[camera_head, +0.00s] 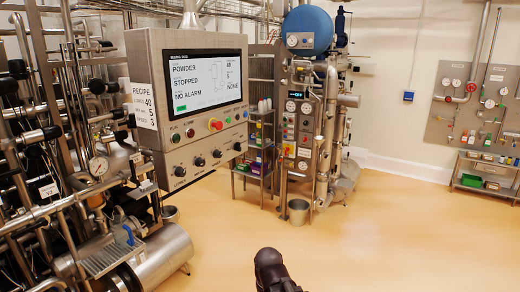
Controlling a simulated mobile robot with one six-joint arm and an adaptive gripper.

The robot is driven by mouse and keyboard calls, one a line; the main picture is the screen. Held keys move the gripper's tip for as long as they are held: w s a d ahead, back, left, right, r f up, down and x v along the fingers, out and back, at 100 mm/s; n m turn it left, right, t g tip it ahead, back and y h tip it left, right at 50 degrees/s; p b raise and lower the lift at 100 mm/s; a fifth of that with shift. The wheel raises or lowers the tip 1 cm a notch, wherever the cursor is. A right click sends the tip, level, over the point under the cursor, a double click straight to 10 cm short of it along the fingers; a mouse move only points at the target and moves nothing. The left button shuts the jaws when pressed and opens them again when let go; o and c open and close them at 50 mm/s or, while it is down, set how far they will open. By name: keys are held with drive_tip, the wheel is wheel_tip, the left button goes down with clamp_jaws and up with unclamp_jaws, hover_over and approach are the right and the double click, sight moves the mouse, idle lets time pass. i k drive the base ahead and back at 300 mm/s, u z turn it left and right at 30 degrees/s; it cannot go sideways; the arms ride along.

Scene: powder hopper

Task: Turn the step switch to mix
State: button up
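The control panel (150,70) is a grey steel box hanging at the upper left centre. A lower row of black rotary knobs (199,161) runs along its front. Their labels are too small to read, so I cannot tell which is the step switch or where it points. The panel's screen (205,80) shows POWDER, STOPPED and NO ALARM, with 40, 5 and NONE at its right. Above the knobs are small coloured buttons and a red knob on yellow (215,124). A dark rounded part of my arm rises at the bottom centre, well below the panel. My gripper's fingers are not visible.
A recipe sign (143,104) reading 40, 5, 3 hangs at the panel's left. Dense pipework (60,100) fills the left. A machine with a blue tank (308,30) and a bucket (298,211) stand behind, right of the panel. The floor (400,230) at right is clear.

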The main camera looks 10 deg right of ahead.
sight(237, 147)
drive_tip(key=z, duration=0.35)
drive_tip(key=k, duration=1.05)
drive_tip(key=z, duration=0.65)
drive_tip(key=i, duration=1.25)
drive_tip(key=u, duration=0.3)
drive_tip(key=i, duration=0.55)
drive_tip(key=u, duration=0.75)
drive_tip(key=i, duration=0.4)
drive_tip(key=u, duration=0.2)
